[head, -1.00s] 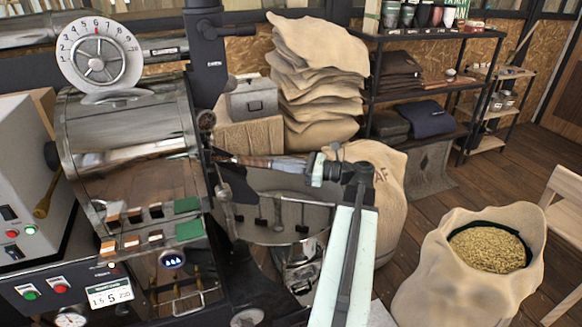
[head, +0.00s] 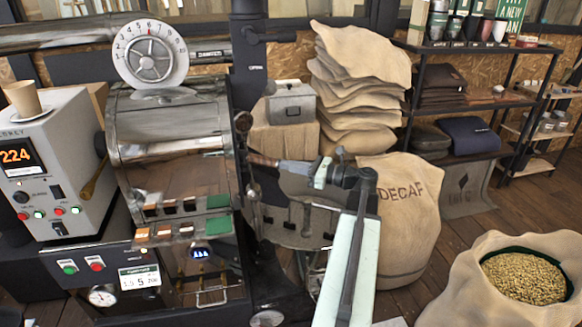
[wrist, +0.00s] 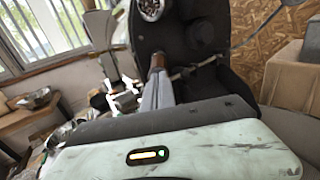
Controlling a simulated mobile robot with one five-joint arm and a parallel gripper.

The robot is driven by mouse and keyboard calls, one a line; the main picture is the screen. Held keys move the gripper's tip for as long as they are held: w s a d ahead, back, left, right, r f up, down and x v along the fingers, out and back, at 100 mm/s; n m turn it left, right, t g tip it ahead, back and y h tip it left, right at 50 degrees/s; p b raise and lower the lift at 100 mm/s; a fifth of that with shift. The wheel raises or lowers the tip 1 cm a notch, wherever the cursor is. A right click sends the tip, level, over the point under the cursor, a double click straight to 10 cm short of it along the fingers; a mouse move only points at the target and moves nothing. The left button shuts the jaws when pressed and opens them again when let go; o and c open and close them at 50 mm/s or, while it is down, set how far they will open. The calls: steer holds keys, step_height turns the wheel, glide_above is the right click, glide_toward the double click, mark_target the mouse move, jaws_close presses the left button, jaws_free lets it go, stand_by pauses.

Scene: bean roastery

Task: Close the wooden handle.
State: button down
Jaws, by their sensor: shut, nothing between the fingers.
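The wooden handle (head: 262,160) is a short brown grip at the front of the drum roaster (head: 170,125), left of my gripper in the head view. My gripper (head: 283,165) is shut and empty, its grey fingers pointing left at the handle's near end. In the wrist view the shut fingers (wrist: 158,88) point up the picture, with the brown handle (wrist: 157,62) just past their tips. I cannot tell whether the tips touch it. The fingers and arm hide part of the roaster front.
A round cooling tray (head: 290,220) lies below my gripper. A decaf sack (head: 410,215) and an open bean sack (head: 470,285) stand to the right. Stacked sacks (head: 355,95) and a metal box (head: 291,103) are behind. A control box (head: 60,200) is at the left.

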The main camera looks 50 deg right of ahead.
steer(key=v, duration=1.4)
stand_by(2.4)
